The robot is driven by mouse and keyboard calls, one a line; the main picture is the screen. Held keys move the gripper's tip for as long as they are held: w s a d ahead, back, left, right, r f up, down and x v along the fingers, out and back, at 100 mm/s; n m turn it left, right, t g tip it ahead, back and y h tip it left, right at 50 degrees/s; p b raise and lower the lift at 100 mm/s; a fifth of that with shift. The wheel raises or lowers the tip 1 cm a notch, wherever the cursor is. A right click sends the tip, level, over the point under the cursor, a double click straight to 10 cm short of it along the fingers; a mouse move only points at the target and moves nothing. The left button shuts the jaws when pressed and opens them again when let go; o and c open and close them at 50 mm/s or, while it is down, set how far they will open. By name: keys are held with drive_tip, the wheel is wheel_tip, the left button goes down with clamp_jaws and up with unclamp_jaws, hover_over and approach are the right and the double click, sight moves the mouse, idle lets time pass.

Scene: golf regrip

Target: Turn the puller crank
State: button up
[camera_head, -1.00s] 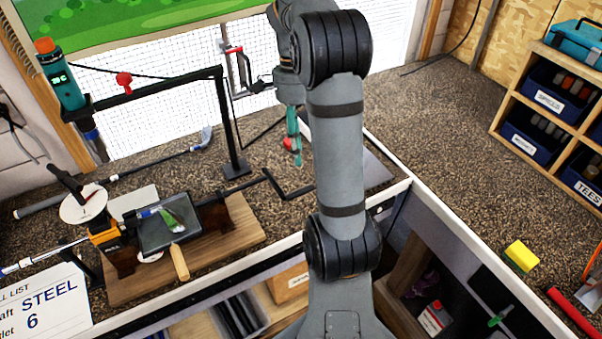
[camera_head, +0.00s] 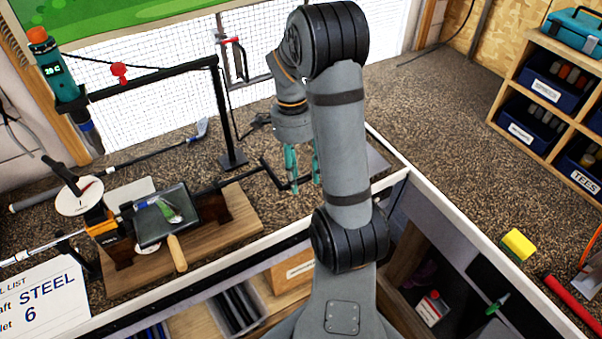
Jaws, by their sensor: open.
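The puller crank (camera_head: 272,173) is a black bent rod at the right end of the shaft puller, which stands on a wooden base (camera_head: 240,220). Its outer end runs right, beneath my gripper. My gripper (camera_head: 302,180) points down with its two teal fingers apart, one on each side of the crank's outer end as seen here. I cannot tell whether the fingers touch the crank. My own arm covers part of the area to the right of the gripper.
A black post with an arm (camera_head: 222,115) stands just left of and behind the gripper. The bench's right side is mostly clear.

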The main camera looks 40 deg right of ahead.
drive_tip(key=shift+c, duration=0.2)
clamp_jaws()
idle(0.3)
idle(0.4)
